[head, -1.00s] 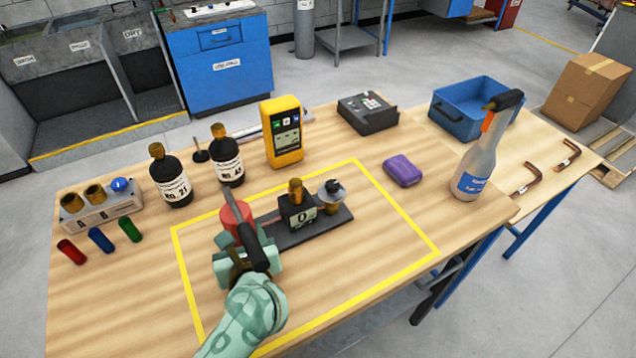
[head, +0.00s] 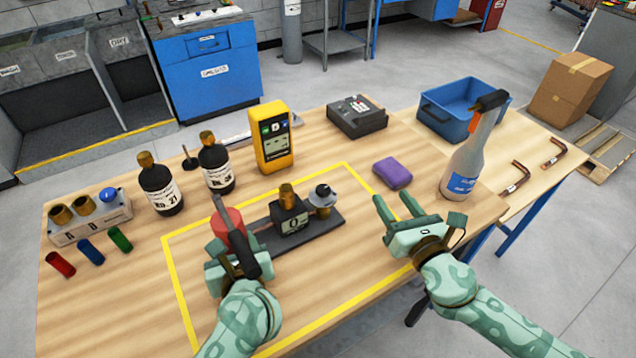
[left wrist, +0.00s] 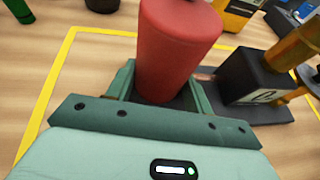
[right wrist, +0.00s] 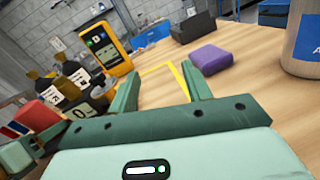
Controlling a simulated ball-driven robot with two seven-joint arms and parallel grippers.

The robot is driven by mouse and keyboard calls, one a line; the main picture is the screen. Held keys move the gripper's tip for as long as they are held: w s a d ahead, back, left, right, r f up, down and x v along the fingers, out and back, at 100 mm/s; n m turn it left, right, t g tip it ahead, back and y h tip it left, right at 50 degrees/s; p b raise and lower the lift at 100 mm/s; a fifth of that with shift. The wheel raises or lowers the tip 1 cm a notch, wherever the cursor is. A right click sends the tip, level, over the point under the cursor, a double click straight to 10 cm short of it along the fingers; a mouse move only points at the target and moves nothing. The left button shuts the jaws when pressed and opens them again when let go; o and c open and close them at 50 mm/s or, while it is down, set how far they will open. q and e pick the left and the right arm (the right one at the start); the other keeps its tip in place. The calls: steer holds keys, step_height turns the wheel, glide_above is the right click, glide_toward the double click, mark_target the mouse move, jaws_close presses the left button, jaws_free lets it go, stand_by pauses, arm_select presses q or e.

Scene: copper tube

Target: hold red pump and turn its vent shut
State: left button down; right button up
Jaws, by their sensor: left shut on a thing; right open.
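The red pump has a red cylinder (head: 229,224) with a dark lever above it, on a dark base plate (head: 328,226). On the same plate are a black block marked 0 with a brass top (head: 290,212) and a brass fitting with a grey round cap (head: 321,195); I cannot tell which part is the vent. My left gripper (head: 229,248) is shut on the red cylinder, which stands between its fingers in the left wrist view (left wrist: 173,55). My right gripper (head: 395,203) is open and empty, right of the plate and apart from it.
A purple block (head: 392,172) and a spray bottle (head: 466,160) stand beyond my right gripper. A yellow meter (head: 272,138) and dark bottles (head: 216,164) stand behind the pump.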

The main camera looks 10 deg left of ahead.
mark_target(319, 186)
steer(key=s+a+n+y, duration=0.1)
steer(key=s+a, duration=0.1)
steer(key=s+a+n+g+y, duration=0.1)
steer(key=a, duration=0.2)
steer(key=s+a+n, duration=0.2)
steer(key=a, duration=0.1)
steer(key=shift+s+r+g+y, duration=0.3)
steer(key=shift+s+y, duration=0.05)
steer(key=shift+y, duration=0.05)
steer(key=shift+a, duration=0.4)
steer(key=x, duration=1.1)
steer(key=shift+a+f, duration=0.1)
steer(key=shift+a, duration=0.1)
